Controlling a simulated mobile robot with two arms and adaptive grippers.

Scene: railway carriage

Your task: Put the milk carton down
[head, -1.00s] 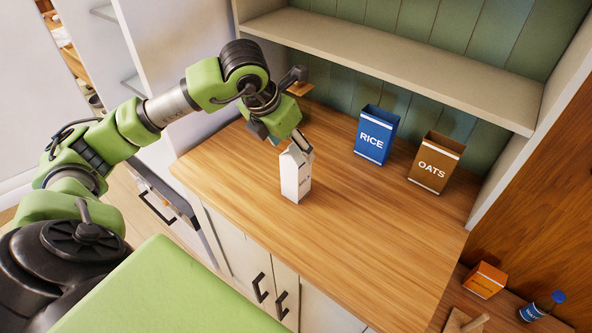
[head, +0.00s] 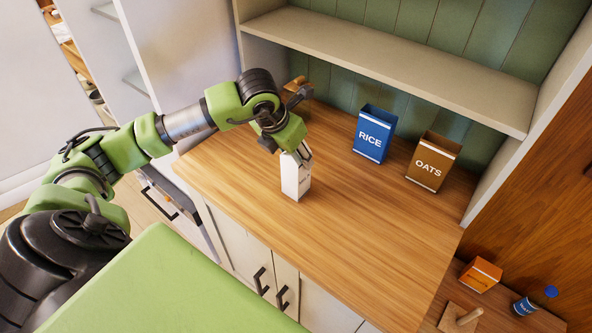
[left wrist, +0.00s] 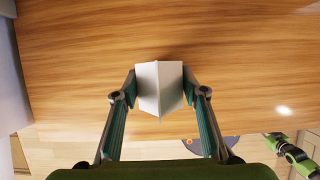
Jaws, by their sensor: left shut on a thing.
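The white milk carton (head: 295,180) is upright at the left part of the wooden counter (head: 340,225) in the head view. Whether its base touches the wood or hangs just above it, I cannot tell for sure. My left gripper (head: 304,156) is shut on the carton's upper part from above. In the left wrist view the carton's top (left wrist: 160,88) sits between the two fingers (left wrist: 160,92), one on each side. My right gripper is not in view.
A blue RICE box (head: 373,135) and a brown OATS box (head: 432,163) stand at the back right of the counter, under a shelf (head: 400,70). An orange box (head: 480,275) and a blue bottle (head: 525,305) are on a lower surface at right. The counter's middle and front are clear.

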